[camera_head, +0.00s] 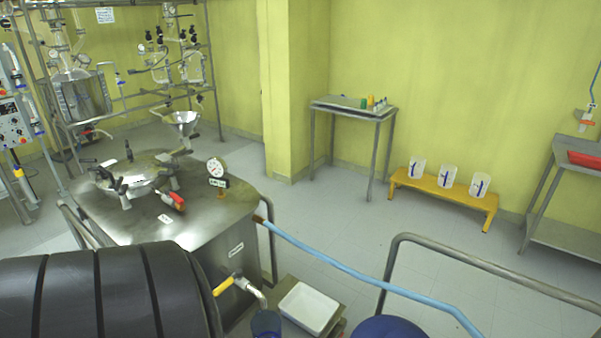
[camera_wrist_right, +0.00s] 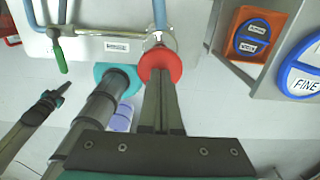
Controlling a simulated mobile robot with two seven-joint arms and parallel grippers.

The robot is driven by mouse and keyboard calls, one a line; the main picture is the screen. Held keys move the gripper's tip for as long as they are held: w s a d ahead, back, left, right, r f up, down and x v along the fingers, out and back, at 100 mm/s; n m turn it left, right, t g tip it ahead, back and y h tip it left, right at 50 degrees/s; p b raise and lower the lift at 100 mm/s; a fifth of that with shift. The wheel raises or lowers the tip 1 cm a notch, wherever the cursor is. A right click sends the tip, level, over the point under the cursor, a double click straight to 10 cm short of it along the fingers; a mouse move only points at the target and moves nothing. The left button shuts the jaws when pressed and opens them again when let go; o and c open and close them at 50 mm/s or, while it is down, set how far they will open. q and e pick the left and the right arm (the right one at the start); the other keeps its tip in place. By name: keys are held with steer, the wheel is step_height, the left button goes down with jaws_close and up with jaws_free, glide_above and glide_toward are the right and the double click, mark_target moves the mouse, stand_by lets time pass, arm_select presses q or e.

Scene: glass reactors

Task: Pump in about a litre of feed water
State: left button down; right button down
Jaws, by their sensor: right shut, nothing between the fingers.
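In the right wrist view my right gripper (camera_wrist_right: 160,95) is shut and empty. Its fingertips are at or just in front of a red round knob or disc (camera_wrist_right: 160,64); I cannot tell whether they touch. A blue hose (camera_wrist_right: 159,14) comes down to a metal fitting just above the red disc. A teal ring (camera_wrist_right: 118,77) on a dark ribbed cylinder sits just left of it. In the head view a blue hose (camera_head: 340,267) runs from the steel vessel (camera_head: 152,222) to the lower right. A round gauge (camera_head: 217,168) stands on the vessel.
In the wrist view a green-handled lever (camera_wrist_right: 61,57) is at the upper left, and an orange box (camera_wrist_right: 250,40) is at the upper right. In the head view a steel rail (camera_head: 480,258) crosses the right front. A white tray (camera_head: 308,307) is low beside the vessel. The middle floor is clear.

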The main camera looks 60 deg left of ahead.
steer(key=shift+s+f+b, duration=0.1)
steer(key=shift+f+b, duration=2.2)
steer(key=shift+f, duration=0.9)
step_height(320, 180, up, 9)
steer(key=p, duration=0.7)
steer(key=shift+r, duration=0.15)
step_height(320, 180, down, 9)
steer(key=b, duration=0.7)
steer(key=shift+b, duration=0.3)
step_height(320, 180, up, 9)
steer(key=p, duration=0.7)
